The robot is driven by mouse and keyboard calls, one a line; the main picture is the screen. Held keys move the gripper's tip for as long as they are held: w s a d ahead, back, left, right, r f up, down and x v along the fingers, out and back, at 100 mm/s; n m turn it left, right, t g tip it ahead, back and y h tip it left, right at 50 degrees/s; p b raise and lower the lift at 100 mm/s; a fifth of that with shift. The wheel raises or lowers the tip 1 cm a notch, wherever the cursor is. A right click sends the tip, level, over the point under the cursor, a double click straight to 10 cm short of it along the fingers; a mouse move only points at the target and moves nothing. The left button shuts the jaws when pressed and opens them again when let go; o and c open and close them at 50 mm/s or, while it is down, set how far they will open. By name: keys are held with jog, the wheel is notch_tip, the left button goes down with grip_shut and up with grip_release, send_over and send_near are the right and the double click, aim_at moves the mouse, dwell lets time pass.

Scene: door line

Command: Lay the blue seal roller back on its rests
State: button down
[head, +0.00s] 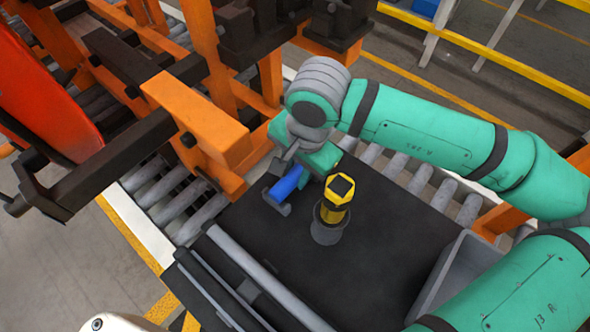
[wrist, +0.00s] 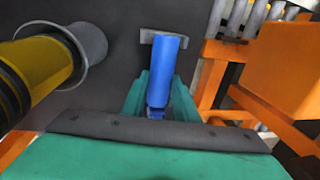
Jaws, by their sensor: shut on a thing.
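The blue seal roller (head: 287,183) is over the black table top (head: 375,240) in the head view. My gripper (head: 297,172) is shut on it near its upper end. In the wrist view the blue roller (wrist: 160,62) lies between the two green fingers of my gripper (wrist: 160,92). A grey rest (head: 277,205) shows at the roller's free end, and this rest also shows in the wrist view (wrist: 182,42). I cannot tell whether the roller touches it. The other rest is not clearly visible, hidden around my gripper.
A yellow-and-black object (head: 338,192) stands in a grey cup (head: 326,233) close to the right of the roller. An orange frame (head: 200,125) rises at the left. A grey bar (head: 262,275) runs along the near edge. The table's right-hand middle is clear.

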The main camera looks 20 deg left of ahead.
jog(key=shift+f, duration=0.15)
jog(key=c, duration=1.4)
grip_release()
jog(key=r, duration=0.3)
jog(key=d+r, duration=0.1)
jog(key=r, duration=0.3)
jog(key=s+r, duration=0.1)
jog(key=r, duration=0.2)
jog(key=shift+s+d+r, duration=0.1)
jog(key=shift+d+r, duration=0.2)
jog(key=shift+d, duration=0.05)
jog(key=shift+f, duration=0.15)
